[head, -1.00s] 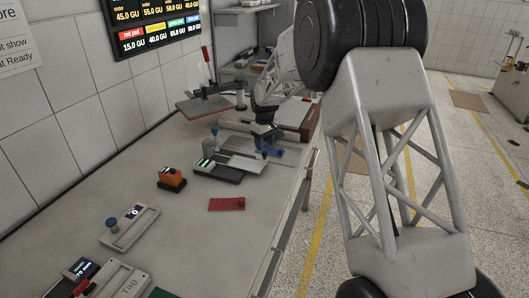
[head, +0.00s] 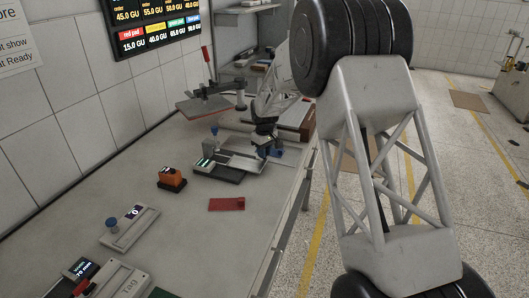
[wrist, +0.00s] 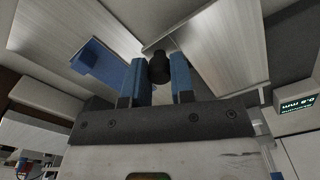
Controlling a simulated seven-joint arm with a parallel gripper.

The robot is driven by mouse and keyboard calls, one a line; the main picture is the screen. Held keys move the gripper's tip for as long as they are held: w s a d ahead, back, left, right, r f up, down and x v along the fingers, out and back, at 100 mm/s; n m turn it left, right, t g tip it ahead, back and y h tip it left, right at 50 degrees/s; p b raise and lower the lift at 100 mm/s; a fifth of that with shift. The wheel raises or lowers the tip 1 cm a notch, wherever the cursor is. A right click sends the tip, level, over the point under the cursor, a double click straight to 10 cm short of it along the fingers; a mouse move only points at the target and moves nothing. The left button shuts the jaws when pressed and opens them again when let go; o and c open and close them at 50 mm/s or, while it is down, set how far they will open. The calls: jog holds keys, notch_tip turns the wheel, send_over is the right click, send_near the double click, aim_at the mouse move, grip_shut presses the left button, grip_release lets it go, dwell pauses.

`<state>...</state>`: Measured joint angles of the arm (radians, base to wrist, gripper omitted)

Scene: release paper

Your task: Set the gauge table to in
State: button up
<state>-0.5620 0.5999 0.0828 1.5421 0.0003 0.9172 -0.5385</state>
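The gauge appears to be the low dark base (head: 222,176) on the bench, with a small green-lit display (head: 204,163) and a flat metal plate (head: 243,165). In the wrist view its display (wrist: 297,103) reads upside down, apparently 0.8 mm. Metal plates (wrist: 220,50) lie beyond my fingers there. My gripper (wrist: 160,72) has two blue fingers standing apart. A black round knob (wrist: 159,67) shows between them, with gaps on both sides. In the head view my gripper (head: 264,146) is low over the plate's far end; its fingertips are hard to make out.
A blue block (wrist: 98,58) is close left of my fingers in the wrist view. An orange device (head: 171,178), a red pad (head: 226,204) and a grey device with a blue knob (head: 130,227) sit nearer. A red-handled press (head: 207,90) stands behind. Bare bench lies between them.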

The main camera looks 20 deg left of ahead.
grip_shut()
jog(key=a, duration=0.9)
jog(key=shift+r, duration=0.1)
jog(key=o, duration=0.6)
grip_release()
notch_tip(320, 180, up, 8)
dwell(0.4)
